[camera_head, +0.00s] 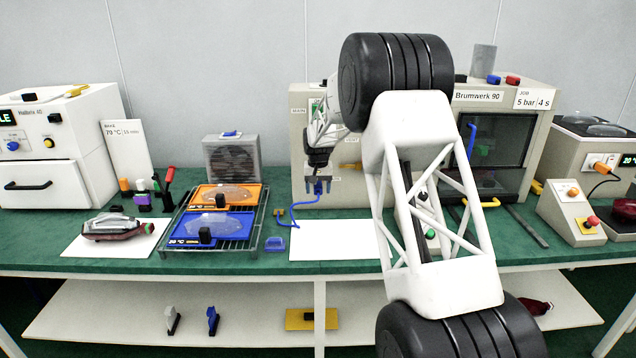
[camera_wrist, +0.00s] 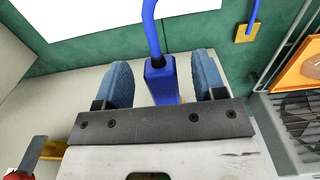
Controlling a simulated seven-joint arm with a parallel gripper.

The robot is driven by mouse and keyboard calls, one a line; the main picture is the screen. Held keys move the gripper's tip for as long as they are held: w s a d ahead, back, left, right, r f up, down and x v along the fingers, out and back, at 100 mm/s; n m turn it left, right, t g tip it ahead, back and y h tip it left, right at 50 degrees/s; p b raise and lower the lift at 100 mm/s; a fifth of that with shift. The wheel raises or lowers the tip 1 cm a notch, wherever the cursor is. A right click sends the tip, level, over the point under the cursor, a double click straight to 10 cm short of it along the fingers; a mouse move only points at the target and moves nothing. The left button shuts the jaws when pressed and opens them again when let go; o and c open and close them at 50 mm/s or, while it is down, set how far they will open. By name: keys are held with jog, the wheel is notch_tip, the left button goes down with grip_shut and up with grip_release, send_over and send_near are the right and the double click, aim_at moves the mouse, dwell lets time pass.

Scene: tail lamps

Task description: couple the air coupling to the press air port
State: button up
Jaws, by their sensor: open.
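The air coupling is a blue block (camera_wrist: 160,82) with a blue hose (camera_wrist: 152,28) rising from it in the wrist view. My gripper (camera_wrist: 163,85) is open, with one blue-grey finger on each side of the coupling and a visible gap to each. In the head view my gripper (camera_head: 318,187) is low in front of the beige press (camera_head: 300,115), left of its window. The hose (camera_head: 303,203) curves from there to the table. The press air port is hidden behind my gripper and the coupling, so I cannot tell whether the coupling is seated.
A yellow hose block (camera_head: 281,222) lies left of a white sheet (camera_head: 335,241). A rack (camera_head: 171,230) with orange and blue trays stands further left. A small blue part (camera_head: 274,244) lies between them. My arm covers much of the press.

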jog(key=shift+f, duration=0.25)
jog(key=shift+c, duration=0.5)
jog(key=c, duration=1)
jog(key=shift+s, duration=1.55)
jog(key=shift+s, duration=1)
